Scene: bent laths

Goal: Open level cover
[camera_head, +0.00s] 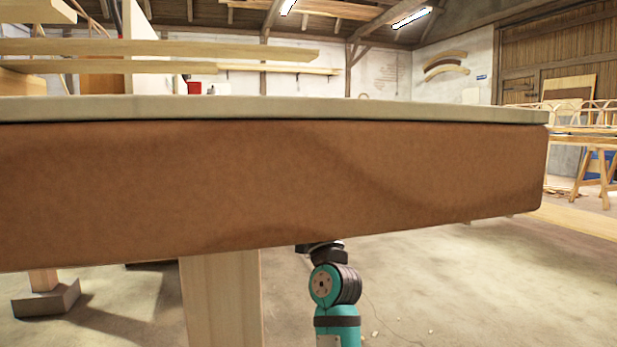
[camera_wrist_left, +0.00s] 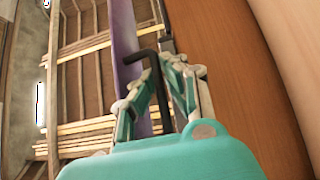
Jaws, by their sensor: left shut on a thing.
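In the left wrist view my left gripper (camera_wrist_left: 160,77) is shut on a black bent handle (camera_wrist_left: 150,54), which runs down between its teal and grey fingers. A purple panel (camera_wrist_left: 124,48) stands behind the handle; whether this is the level cover I cannot tell. In the head view neither gripper shows. A teal and black arm link of mine rises from below and passes out of sight behind the brown front of a worktable. My right gripper is not in view.
The worktable's brown front (camera_head: 270,185) and grey top edge (camera_head: 300,108) fill much of the head view. A brown surface (camera_wrist_left: 240,80) is close to the right of my left gripper. Wooden boards (camera_head: 160,48) lie above the tabletop. Open floor (camera_head: 440,280) shows at right.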

